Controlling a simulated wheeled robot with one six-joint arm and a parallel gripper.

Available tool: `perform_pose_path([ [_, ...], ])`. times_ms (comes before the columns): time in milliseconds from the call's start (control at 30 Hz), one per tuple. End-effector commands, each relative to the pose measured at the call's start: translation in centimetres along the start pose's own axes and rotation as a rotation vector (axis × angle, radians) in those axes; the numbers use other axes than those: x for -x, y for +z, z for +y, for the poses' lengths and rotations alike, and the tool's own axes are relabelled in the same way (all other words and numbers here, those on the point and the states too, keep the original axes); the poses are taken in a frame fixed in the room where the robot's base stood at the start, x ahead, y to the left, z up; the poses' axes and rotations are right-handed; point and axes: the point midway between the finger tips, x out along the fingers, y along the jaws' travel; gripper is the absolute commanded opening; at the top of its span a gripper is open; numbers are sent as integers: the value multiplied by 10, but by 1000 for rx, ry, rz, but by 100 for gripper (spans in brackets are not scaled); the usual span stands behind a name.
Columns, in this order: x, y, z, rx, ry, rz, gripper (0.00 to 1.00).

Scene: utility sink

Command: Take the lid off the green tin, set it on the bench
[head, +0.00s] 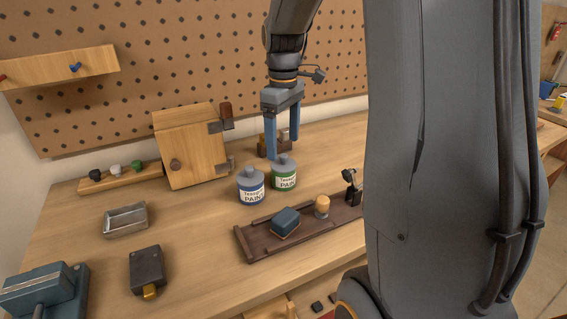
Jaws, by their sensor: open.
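The green tin (284,182) stands upright on the wooden bench, with a green-banded "PAINT" label. Its grey lid (284,161), with a knob on top, sits on the tin. My gripper (283,149) points down with its two blue fingers apart, near the lid. The left finger's tip overlaps the lid's left edge in the picture; the right finger's tip ends a little higher, to the right of the knob. I cannot tell whether either touches the lid. Nothing is held.
A similar blue tin (251,189) stands close to the left of the green tin. In front lies a dark tray (255,250) with a blue block (286,222) and a wooden-topped piece (322,206). A wooden box (190,150) stands behind left. The bench's left middle has free room.

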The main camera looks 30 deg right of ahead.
Motion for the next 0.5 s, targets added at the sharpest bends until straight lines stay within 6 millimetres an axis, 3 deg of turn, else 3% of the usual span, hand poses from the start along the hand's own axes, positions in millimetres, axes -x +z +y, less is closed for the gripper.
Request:
perform_pose_path([
  [300,-42,1,-1,-1,-2,-2,79],
  [500,-48,0,0,-1,1,1,79],
])
